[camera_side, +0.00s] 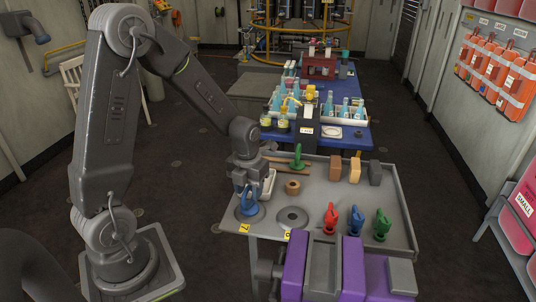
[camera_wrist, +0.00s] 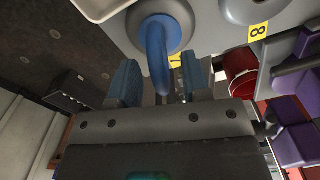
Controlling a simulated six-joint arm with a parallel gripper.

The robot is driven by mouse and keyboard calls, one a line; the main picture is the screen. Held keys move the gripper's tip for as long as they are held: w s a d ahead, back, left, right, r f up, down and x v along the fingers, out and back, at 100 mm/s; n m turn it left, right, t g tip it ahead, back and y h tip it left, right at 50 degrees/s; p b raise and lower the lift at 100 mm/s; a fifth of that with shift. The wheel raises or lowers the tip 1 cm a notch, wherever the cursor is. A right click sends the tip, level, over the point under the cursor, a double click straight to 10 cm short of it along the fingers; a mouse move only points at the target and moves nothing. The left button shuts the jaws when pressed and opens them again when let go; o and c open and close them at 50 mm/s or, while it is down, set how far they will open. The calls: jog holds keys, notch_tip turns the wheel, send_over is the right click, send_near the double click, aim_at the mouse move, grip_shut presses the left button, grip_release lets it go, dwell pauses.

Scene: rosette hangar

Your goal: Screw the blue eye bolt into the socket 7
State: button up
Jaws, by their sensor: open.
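The blue eye bolt (camera_side: 247,208) stands upright at the round socket 7 (camera_side: 256,217) at the left front corner of the grey table. In the wrist view its blue loop (camera_wrist: 158,48) is seen nearly edge-on over the round grey socket. How deep its thread sits is hidden. A yellow label (camera_wrist: 174,60) beside it is partly covered. My gripper (camera_wrist: 162,82) is open, with one finger on each side of the loop and a gap showing. In the side view my gripper (camera_side: 245,188) is just above the bolt.
Socket 8 (camera_side: 292,217) is empty to the right. Red (camera_side: 330,219), blue (camera_side: 356,221) and green (camera_side: 381,225) pieces stand farther right. A green hook-like piece (camera_side: 297,157), a wooden ring (camera_side: 293,187) and blocks (camera_side: 354,168) lie behind. A purple vise (camera_side: 322,264) is in front.

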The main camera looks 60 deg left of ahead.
jog(key=shift+r, duration=2.05)
